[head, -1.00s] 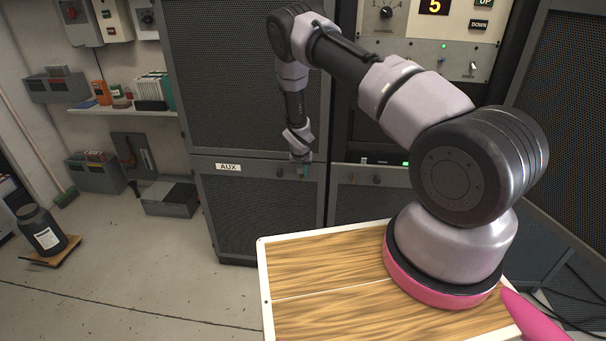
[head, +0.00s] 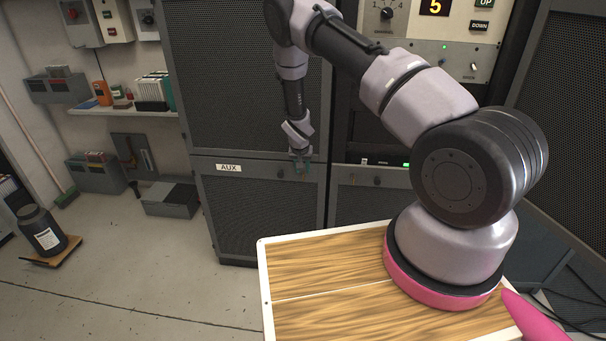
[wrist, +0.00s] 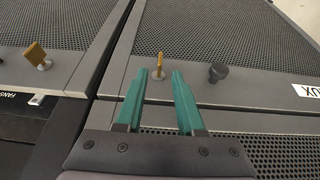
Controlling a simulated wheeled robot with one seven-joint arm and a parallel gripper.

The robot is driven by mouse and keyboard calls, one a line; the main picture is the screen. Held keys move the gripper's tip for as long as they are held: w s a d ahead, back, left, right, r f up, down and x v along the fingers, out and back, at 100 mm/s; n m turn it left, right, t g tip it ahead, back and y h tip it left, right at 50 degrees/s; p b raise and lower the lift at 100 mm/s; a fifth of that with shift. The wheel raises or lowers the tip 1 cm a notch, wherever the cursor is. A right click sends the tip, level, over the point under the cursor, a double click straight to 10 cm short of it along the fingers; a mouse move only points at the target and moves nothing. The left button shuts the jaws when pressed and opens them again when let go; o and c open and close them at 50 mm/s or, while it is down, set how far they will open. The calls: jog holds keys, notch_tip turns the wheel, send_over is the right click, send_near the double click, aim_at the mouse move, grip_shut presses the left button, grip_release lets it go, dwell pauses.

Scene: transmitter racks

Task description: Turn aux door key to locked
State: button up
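The AUX door (head: 262,205) is a dark mesh panel with a white AUX label (head: 229,168); part of the label shows in the wrist view (wrist: 307,91). The brass aux key (wrist: 160,62) sits in a round lock on the door frame, its bow seen nearly edge-on. My gripper (wrist: 159,73) is open, its two teal fingers spread, with the key at the gap between their tips. I cannot tell whether either finger touches it. In the head view my gripper (head: 301,165) is at the door's upper right and hides the key.
A black knob (wrist: 217,72) is close beside the key. Another brass key (wrist: 37,54) is on the neighbouring panel. A wooden-topped surface (head: 320,285) lies below my arm. A grey box (head: 170,198) stands left of the rack; the floor (head: 150,265) in front is mostly clear.

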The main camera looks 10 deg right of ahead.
jog(key=d+v, duration=0.1)
jog(key=v, duration=0.5)
jog(key=shift+a+r, duration=0.4)
jog(key=shift+a, duration=0.15)
jog(key=shift+s, duration=0.1)
jog(key=s+d+r+m+y, duration=0.1)
jog(key=s+r, duration=0.2)
jog(key=r, duration=0.7)
jog(key=s+d+r, duration=0.2)
jog(key=r, duration=0.9)
jog(key=s+d+r+m+y, duration=0.1)
jog(key=s+r, duration=0.2)
jog(key=r, duration=0.7)
jog(key=s+d+r+t+y, duration=0.1)
jog(key=s+d+r+t, duration=0.15)
jog(key=s+r, duration=1.15)
jog(key=s+r+n, duration=0.1)
jog(key=s+r, duration=0.2)
jog(key=s, duration=1.2)
jog(key=shift+d+r+y, duration=0.25)
jog(key=shift+r+y, duration=0.05)
